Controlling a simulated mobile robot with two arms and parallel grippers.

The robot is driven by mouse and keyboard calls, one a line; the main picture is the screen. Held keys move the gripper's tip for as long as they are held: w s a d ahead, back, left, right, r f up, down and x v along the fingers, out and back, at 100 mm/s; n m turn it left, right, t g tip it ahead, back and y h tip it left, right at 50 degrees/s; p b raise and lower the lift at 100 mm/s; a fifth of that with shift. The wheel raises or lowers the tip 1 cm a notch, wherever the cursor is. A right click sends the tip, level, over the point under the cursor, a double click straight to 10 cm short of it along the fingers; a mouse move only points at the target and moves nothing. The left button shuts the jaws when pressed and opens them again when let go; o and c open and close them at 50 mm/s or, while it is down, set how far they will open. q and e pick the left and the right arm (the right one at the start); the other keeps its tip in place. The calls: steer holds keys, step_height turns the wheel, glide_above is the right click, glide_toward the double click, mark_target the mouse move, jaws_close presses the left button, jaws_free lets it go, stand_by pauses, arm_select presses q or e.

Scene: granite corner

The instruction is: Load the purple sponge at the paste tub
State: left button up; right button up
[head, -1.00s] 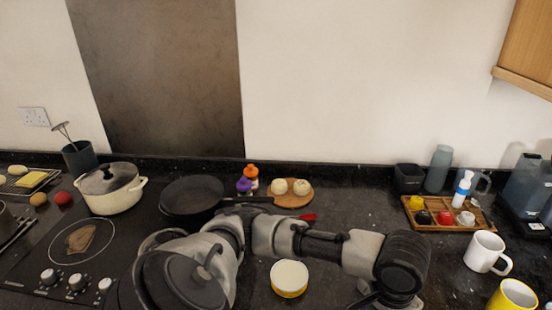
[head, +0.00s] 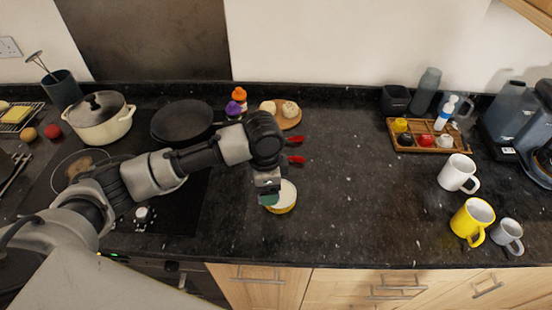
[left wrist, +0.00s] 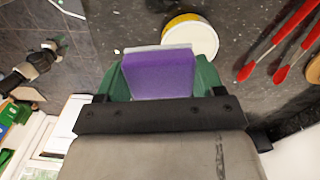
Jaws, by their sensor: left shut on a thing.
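The paste tub (head: 288,196) is a low yellow-rimmed tub with pale paste, standing on the dark granite counter. It also shows at the top of the left wrist view (left wrist: 191,34). My left gripper (head: 269,200) is beside the tub in the head view, its green fingers overlapping the tub's left side. In the left wrist view it is shut on the purple sponge (left wrist: 158,76), a block with a pale layer along its far edge, between both green fingers. The sponge appears just short of the tub there; I cannot tell whether they touch. The sponge is hidden in the head view.
Red-tipped tongs (left wrist: 283,42) lie near the tub. A black pan (head: 181,121), a cream pot (head: 117,128) and a round board (head: 289,121) stand behind and left. A wooden tray (head: 455,143), a white mug (head: 457,172) and a yellow mug (head: 470,218) stand right. The counter between is clear.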

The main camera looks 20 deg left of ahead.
arm_select(q)
steer(key=w+m+p, duration=0.1)
steer(key=m, duration=0.1)
steer(key=w+m, duration=0.1)
steer(key=m, duration=0.1)
steer(key=w+d+m+p, duration=0.1)
steer(key=m, duration=0.1)
steer(key=shift+w+m+p, duration=0.3)
steer(key=shift+w+p, duration=0.05)
steer(key=shift+w+d+f+m+p, duration=0.15)
steer(key=shift+w+m+p, duration=0.35)
steer(key=shift+m, duration=0.7)
steer(key=shift+w+f+m, duration=0.15)
steer(key=shift+w+m, duration=0.2)
steer(key=shift+m, duration=0.25)
step_height(320, 180, down, 6)
steer(key=b, duration=0.6)
steer(key=shift+r, duration=0.25)
steer(key=shift+f+b, duration=0.25)
steer(key=shift+b, duration=0.25)
steer(key=shift+f, duration=0.5)
steer(key=shift+s+f, duration=0.1)
